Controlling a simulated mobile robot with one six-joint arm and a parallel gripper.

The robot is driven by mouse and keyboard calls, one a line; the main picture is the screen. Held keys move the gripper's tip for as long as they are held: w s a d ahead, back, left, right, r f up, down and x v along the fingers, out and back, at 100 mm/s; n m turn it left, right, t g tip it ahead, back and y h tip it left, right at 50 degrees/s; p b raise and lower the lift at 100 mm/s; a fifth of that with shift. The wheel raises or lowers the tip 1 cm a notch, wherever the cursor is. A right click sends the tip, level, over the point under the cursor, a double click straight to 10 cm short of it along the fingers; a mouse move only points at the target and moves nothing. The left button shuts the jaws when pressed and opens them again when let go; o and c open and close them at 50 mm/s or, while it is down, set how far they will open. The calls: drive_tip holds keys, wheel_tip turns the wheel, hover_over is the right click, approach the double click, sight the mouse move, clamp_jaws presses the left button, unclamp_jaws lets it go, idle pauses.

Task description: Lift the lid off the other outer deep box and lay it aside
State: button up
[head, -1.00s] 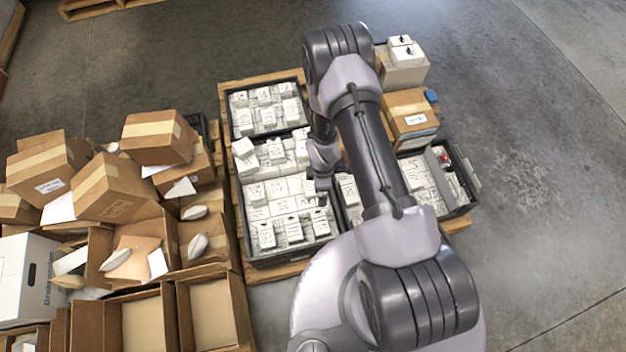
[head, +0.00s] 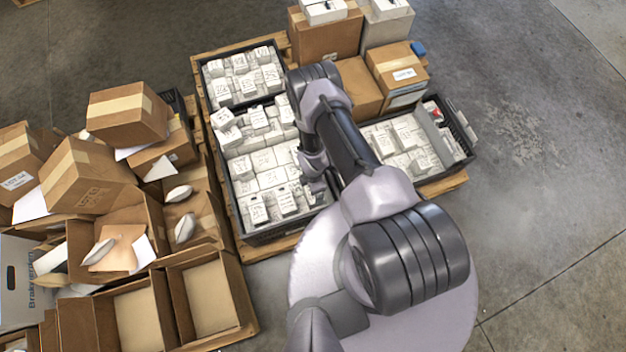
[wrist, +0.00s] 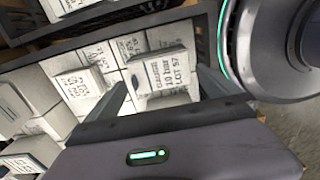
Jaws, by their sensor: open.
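I cannot make out which container is the deep box, and no separate lid is clear. On the pallet (head: 270,247), the large black crate (head: 263,237) at front left is open and full of small white boxes (head: 262,160). A smaller open black crate (head: 283,70) stands behind it, and another (head: 464,135) stands at right. My gripper (wrist: 163,78) is open and empty above white boxes in the wrist view. A white box (wrist: 168,80) with a printed lot label shows between the fingers, apparently below them. In the head view my arm partly hides the gripper and the crates.
Closed brown cartons (head: 400,68) and a tall carton (head: 325,38) with white pieces on top stand at the pallet's back. Open and closed cartons (head: 90,185) crowd the left. Bare concrete floor (head: 535,150) lies free at right.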

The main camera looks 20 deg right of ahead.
drive_tip(key=shift+f, duration=0.9)
drive_tip(key=shift+r, duration=0.2)
drive_tip(key=c, duration=1.1)
drive_tip(key=shift+o, duration=0.2)
drive_tip(key=shift+r, duration=0.1)
